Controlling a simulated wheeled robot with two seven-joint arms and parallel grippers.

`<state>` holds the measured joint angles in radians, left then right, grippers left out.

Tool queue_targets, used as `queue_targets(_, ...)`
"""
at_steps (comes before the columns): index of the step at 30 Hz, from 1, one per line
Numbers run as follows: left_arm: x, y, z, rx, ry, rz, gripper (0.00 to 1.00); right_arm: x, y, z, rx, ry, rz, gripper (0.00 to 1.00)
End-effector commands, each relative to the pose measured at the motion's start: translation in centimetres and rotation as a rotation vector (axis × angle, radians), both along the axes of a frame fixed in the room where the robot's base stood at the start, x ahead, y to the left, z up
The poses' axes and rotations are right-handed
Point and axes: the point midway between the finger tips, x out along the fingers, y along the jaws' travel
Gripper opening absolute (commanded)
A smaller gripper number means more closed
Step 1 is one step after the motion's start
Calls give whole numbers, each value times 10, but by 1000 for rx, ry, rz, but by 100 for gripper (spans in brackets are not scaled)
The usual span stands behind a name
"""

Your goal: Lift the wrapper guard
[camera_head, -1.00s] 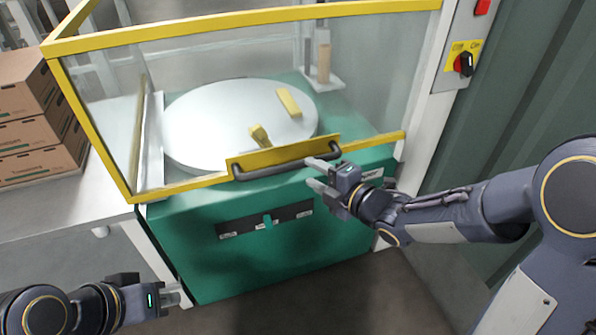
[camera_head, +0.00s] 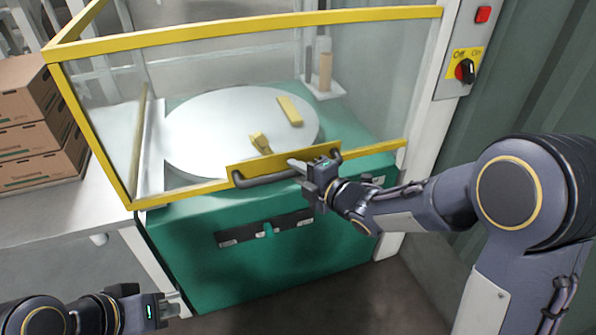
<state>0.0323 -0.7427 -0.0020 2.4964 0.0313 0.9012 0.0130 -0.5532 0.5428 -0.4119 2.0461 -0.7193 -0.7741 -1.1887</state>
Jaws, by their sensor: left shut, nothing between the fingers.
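The wrapper guard (camera_head: 255,22) is a clear-panelled cover with a yellow frame, down in front of and around the white turntable (camera_head: 205,125). Its dark bar handle (camera_head: 262,181) sits on a yellow plate along the lower front edge. My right gripper (camera_head: 299,175) is at the right part of this handle, one finger above the bar and the other lower down. The fingers look apart; whether they touch the bar is unclear. My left gripper (camera_head: 180,302) is shut and empty at the lower left, in front of the green machine base (camera_head: 190,250) and away from the guard.
A control panel with a red button (camera_head: 483,14) and a rotary switch (camera_head: 465,71) is on the white post at the right. Cardboard boxes (camera_head: 30,140) are stacked on the table (camera_head: 50,205) at the left. Two yellow pieces (camera_head: 289,110) show over the turntable.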

Motion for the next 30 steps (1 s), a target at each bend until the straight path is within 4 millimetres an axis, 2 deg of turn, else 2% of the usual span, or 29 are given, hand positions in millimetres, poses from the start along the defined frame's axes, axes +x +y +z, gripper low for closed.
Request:
queue_targets(11,0,0,2,0,0,0,0,0,0,3,1,-1,0,0)
queue_targets(16,0,0,13,0,0,0,0,0,-1,25,2,-5,-1,0)
queue_targets(20,0,0,30,0,0,0,0,1,-1,57,6,-8,-1,0)
queue_targets(23,0,0,48,0,0,0,0,1,-1,90,6,-9,-3,0)
queue_targets(30,0,0,100,0,0,0,0,1,-1,179,7,-11,-3,0)
